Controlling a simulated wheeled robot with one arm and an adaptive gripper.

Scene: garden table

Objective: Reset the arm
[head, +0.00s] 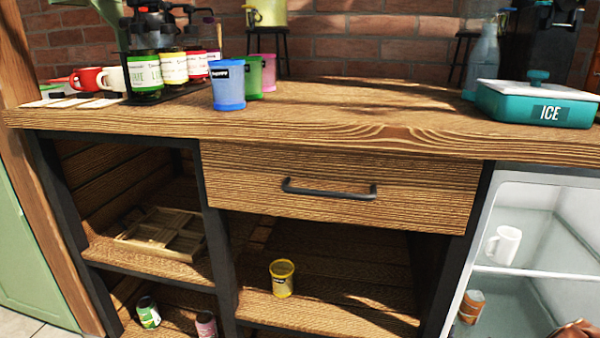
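The task names only my arm, and neither my arm nor my gripper shows in the head view. Whether the gripper holds anything cannot be seen. The view faces a wooden counter (380,118) with a closed drawer (340,205) below it. The drawer has a dark bar handle (330,191).
Blue (228,86), green and pink cups stand on the counter, right of several jars. A teal ICE box (538,103) stands at right. A yellow cup (282,278) sits on the shelf under the drawer. A white mug (504,245) stands in the open fridge. The counter's middle is clear.

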